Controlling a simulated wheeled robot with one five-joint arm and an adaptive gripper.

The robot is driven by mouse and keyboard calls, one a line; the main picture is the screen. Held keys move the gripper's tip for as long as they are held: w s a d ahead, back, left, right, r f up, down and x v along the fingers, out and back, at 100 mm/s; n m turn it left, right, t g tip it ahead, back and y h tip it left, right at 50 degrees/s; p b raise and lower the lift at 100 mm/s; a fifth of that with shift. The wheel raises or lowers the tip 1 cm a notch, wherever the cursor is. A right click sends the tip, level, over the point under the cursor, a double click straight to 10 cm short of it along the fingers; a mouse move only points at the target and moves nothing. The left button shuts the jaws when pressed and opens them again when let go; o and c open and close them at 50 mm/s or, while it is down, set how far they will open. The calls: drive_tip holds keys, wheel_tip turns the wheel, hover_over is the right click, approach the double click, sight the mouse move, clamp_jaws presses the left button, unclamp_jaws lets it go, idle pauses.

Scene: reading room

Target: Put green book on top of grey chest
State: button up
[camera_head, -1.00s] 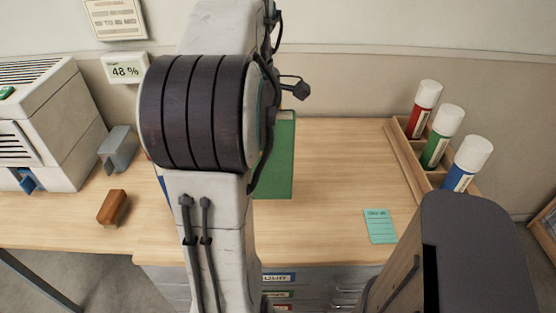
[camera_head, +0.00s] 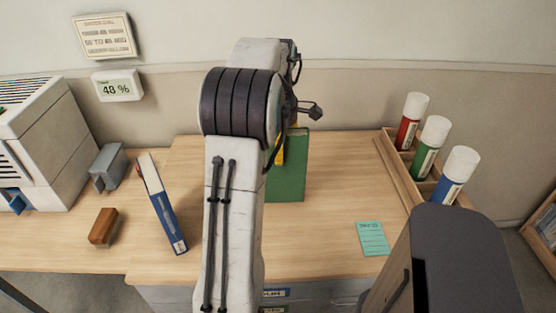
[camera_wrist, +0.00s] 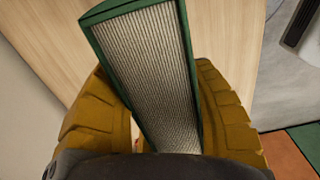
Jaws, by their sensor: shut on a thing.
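The green book (camera_head: 287,170) shows right of my arm in the head view, over the wooden top. In the wrist view the green book (camera_wrist: 150,70) has its pale page edges facing the camera, between the two yellow fingers. My gripper (camera_wrist: 160,105) is shut on it. In the head view only a yellow sliver of my gripper (camera_head: 281,148) shows at the book's left edge. I cannot tell whether the book touches the surface below. A grey drawer unit (camera_head: 322,291) shows under the front of the wooden top (camera_head: 335,180), mostly cut off.
A brown block (camera_head: 103,228), a grey bookend (camera_head: 108,167) and a whitish machine (camera_head: 40,145) are farther left. A wooden rack (camera_head: 397,172) with red, green and blue tubes stands right, near a teal note (camera_head: 372,238).

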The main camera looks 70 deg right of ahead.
drive_tip(key=shift+f+b, duration=0.3)
drive_tip(key=shift+f, duration=1.75)
drive_tip(key=o, duration=1.2)
wheel_tip(320, 180, up, 12)
drive_tip(key=p, duration=0.2)
drive_tip(key=shift+p, duration=0.3)
